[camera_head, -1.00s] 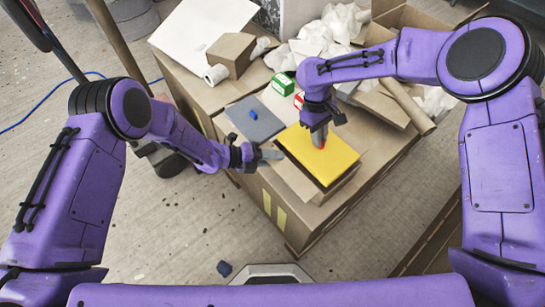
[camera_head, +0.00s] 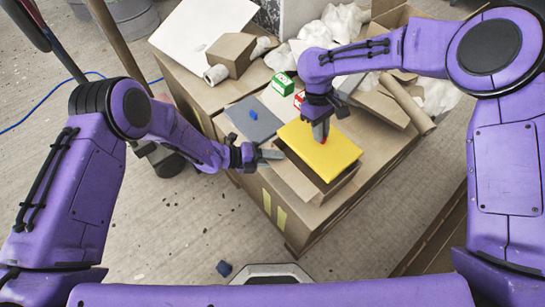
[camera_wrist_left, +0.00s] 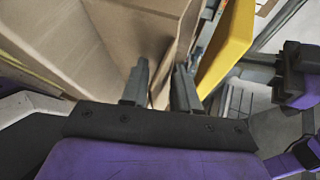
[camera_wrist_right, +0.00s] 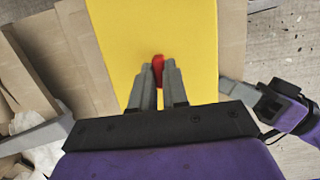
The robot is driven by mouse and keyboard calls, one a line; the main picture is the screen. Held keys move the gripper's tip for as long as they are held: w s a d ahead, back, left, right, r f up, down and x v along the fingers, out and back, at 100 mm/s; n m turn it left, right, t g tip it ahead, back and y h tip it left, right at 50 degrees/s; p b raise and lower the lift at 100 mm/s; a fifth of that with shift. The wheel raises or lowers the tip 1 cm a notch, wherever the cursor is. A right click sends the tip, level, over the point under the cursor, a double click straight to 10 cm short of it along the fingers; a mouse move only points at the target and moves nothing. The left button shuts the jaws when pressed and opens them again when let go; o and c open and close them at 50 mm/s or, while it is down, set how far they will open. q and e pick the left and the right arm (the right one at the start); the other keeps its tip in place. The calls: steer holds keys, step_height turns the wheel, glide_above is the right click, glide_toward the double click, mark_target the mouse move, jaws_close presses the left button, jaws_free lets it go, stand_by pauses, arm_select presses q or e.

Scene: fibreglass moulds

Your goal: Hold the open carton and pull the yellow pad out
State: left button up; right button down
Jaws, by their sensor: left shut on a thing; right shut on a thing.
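The yellow pad (camera_head: 318,157) has a small red grip (camera_wrist_right: 158,66) on its top face. My right gripper (camera_head: 320,134) points down and is shut on this red grip. The pad sits tilted just above the open carton (camera_head: 342,183), with a dark gap showing under its near edge. My left gripper (camera_head: 268,155) is at the carton's left side. In the left wrist view its fingers (camera_wrist_left: 160,80) are shut on the carton's thin cardboard wall, and the yellow pad (camera_wrist_left: 226,45) shows to the right. The carton's inside is mostly hidden.
The carton stands on a large cardboard box (camera_head: 300,225). A grey plate (camera_head: 255,122) with a blue piece, a green box (camera_head: 283,84), a small brown box (camera_head: 231,54), a cardboard tube (camera_head: 408,107) and crumpled white paper crowd the rest of its top.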

arm_select(q)
steer(key=o, duration=0.5)
steer(key=s+a, duration=0.5)
steer(key=a, duration=0.2)
steer(key=shift+s, duration=0.3)
stand_by(0.5)
